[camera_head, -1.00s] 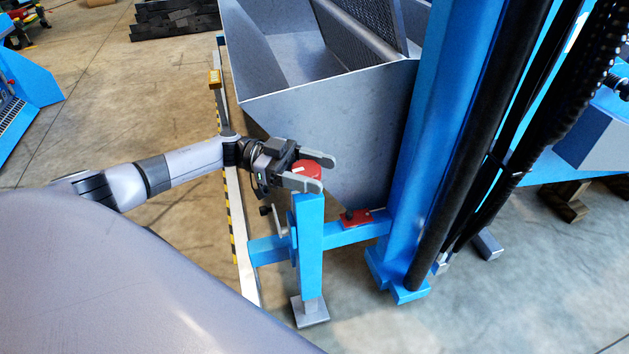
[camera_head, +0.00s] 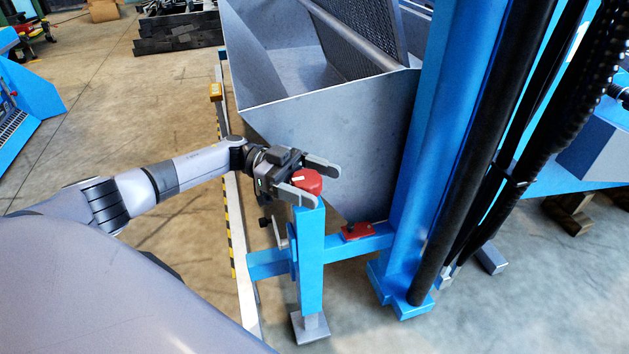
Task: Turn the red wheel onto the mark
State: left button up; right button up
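The red wheel (camera_head: 308,182) sits on top of a short blue post (camera_head: 310,262). A small white line shows on the wheel's top, toward its left side. My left gripper (camera_head: 327,184) is at the wheel with its two fingers spread, one on the far side and one on the near side. I cannot tell whether the fingers touch the wheel. The near finger hides part of the wheel's left edge. The mark that the task names cannot be made out. My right gripper is not in view.
A grey metal hopper (camera_head: 335,125) stands just behind the wheel. A thick blue column (camera_head: 440,140) with black hoses rises at the right. A red part (camera_head: 365,231) sits on the blue crossbar. A white rail with yellow-black stripes runs left of the post.

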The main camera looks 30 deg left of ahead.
aim_at(293, 175)
pick_arm(q)
jog(key=shift+s+a, duration=0.15)
jog(key=shift+a, duration=1.65)
jog(key=shift+s+a, duration=0.1)
jog(key=shift+a, duration=1.7)
